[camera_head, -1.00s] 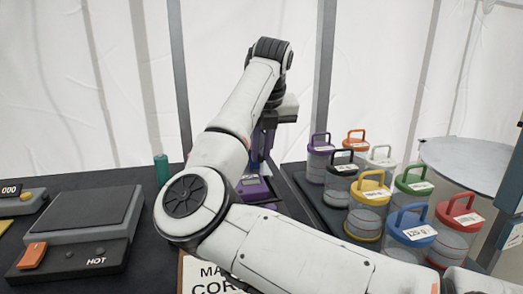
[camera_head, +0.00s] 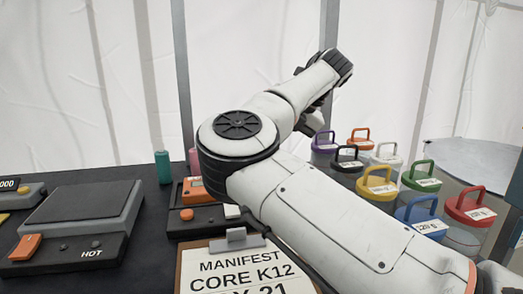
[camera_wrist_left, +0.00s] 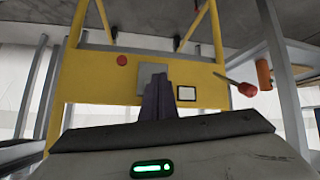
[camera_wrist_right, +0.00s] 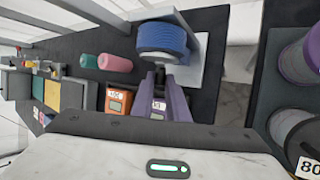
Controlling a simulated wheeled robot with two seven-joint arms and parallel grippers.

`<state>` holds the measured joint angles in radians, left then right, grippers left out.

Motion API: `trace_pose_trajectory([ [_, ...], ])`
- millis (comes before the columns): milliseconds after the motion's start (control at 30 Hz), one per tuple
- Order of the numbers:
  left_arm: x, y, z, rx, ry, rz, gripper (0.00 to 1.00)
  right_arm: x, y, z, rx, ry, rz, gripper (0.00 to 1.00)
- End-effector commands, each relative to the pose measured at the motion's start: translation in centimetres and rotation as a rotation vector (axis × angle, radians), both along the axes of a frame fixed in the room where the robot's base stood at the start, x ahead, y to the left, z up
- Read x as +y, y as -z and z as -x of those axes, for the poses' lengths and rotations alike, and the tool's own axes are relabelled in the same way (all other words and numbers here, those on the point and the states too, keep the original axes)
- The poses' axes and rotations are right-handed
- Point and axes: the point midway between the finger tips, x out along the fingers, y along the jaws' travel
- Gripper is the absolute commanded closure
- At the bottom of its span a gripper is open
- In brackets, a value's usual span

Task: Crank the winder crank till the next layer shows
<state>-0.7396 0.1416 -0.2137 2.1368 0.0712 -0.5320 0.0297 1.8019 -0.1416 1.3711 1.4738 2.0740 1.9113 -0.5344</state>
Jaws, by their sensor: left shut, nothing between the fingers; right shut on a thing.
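My right gripper (camera_wrist_right: 162,88) shows in the right wrist view with its purple fingers shut, reaching to a blue ribbed round part (camera_wrist_right: 165,38) on a grey bracket, which looks like the winder. What lies between the fingertips, seemingly the winder crank, is hidden. In the head view my right arm covers the winder, and the fingertips are out of sight. I cannot read which layer shows. My left gripper (camera_wrist_left: 157,98) shows only in the left wrist view, shut and empty, facing a yellow frame (camera_wrist_left: 215,85).
A clipboard manifest (camera_head: 245,272) lies at the front. A green cylinder (camera_head: 162,167) stands behind. Several lidded jars, one with a yellow lid (camera_head: 377,187), stand at the right.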

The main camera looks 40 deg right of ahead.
Motion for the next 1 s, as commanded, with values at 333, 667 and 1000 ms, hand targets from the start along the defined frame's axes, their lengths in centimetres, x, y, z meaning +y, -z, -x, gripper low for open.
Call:
trace_pose_trajectory([
  [333,-0.1,0.1,0.0,0.001,-0.001,0.002,1.0,-0.1,-0.1,0.0,-0.007,0.002,-0.005,1.0],
  [667,-0.1,0.2,0.1,0.003,0.0,0.001,1.0,-0.1,-0.1,0.0,-0.004,0.002,-0.005,0.68],
  [1000,0.0,0.1,0.1,0.005,0.001,-0.001,1.0,-0.6,-1.7,1.0,-0.008,0.003,-0.004,0.68],
])
